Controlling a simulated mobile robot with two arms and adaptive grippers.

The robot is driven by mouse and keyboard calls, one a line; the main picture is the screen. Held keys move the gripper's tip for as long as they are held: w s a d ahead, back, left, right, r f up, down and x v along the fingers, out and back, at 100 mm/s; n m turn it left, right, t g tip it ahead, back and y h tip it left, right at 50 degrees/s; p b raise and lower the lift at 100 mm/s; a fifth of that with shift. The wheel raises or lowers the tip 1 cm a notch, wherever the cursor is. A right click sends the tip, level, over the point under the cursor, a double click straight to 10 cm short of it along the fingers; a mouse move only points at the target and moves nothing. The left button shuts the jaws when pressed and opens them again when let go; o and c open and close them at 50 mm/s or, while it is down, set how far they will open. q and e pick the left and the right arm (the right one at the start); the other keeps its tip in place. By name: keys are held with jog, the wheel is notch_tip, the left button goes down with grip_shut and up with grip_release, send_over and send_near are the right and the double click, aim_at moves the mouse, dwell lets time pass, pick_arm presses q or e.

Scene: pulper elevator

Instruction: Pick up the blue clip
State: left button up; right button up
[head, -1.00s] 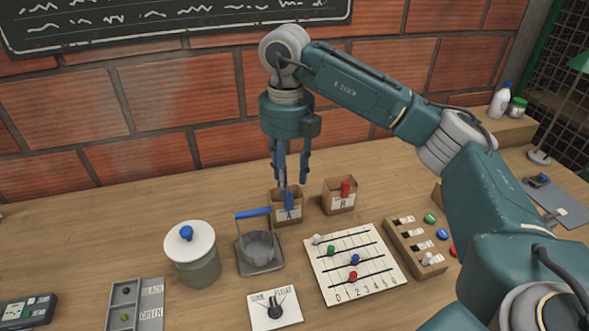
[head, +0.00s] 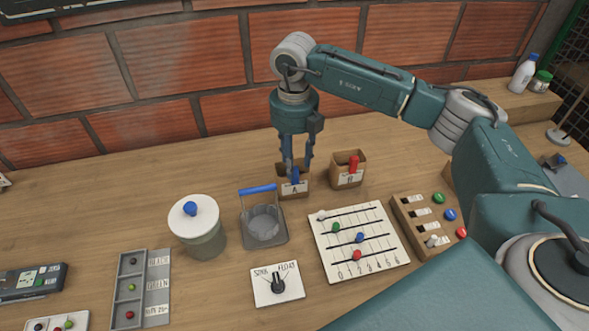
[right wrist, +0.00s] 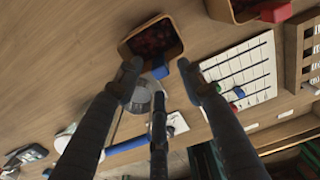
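The blue clip (head: 296,175) sits on the front rim of the small brown box labelled A (head: 292,188). My right gripper (head: 299,166) points down over box A, its fingers just at the clip. In the right wrist view the clip (right wrist: 160,72) shows on the rim of box A (right wrist: 178,50), between the spread fingertips (right wrist: 158,80). The right gripper is open, with a gap around the clip. Dark red contents show inside the box. Whether any finger touches the clip I cannot tell. My left gripper is not in view.
Box B (head: 347,177) with a red clip (head: 353,164) stands close on the right. A blue-handled basket (head: 262,238) and a white-lidded jar (head: 195,212) stand left. A bead board (head: 346,270) and a switch panel (head: 428,240) lie at front right.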

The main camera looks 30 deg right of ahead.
jog(key=shift+f, duration=0.95)
jog(key=shift+c, duration=0.3)
jog(key=c, duration=0.8)
jog(key=shift+o, duration=0.2)
jog(key=shift+r, duration=0.15)
